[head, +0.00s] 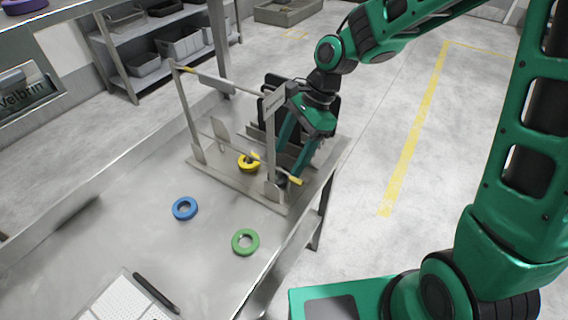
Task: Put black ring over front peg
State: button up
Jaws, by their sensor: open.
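A metal stand (195,125) with upright posts and thin rods stands on the table's right end. A low rod with a yellow tip (293,180) points toward the front right; I take it as the front peg. My gripper (288,168) is open and points down beside the stand's right post, close to this rod. A small dark shape (281,177) shows at the fingertips, partly hidden by the post and fingers. It may be the black ring, but I cannot tell its pose or whether it is around the rod.
A yellow ring (249,162) is at the stand; I cannot tell whether it hangs or lies. A blue ring (185,208) and a green ring (245,242) lie flat on the metal table (135,215).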

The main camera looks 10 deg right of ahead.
jog(key=s+v, duration=0.1)
jog(key=v, duration=0.6)
jog(key=shift+w+r, duration=0.2)
jog(key=shift+w, duration=0.35)
jog(key=s+d+r+n+t+h, duration=0.1)
jog(key=s+d+n, duration=0.15)
jog(key=d, duration=0.65)
jog(key=s+d+r+n+t+h, duration=0.15)
jog(key=s+d, duration=0.25)
jog(key=d, duration=0.5)
jog(key=s+d+f+n+g+h, duration=0.1)
jog(key=s+d+n, duration=0.3)
jog(key=s+d, duration=0.8)
jog(key=s, duration=0.3)
jog(key=shift+s+d+f+h, duration=0.15)
jog(key=shift+s+d+h, duration=0.2)
jog(key=shift+s+d, duration=0.05)
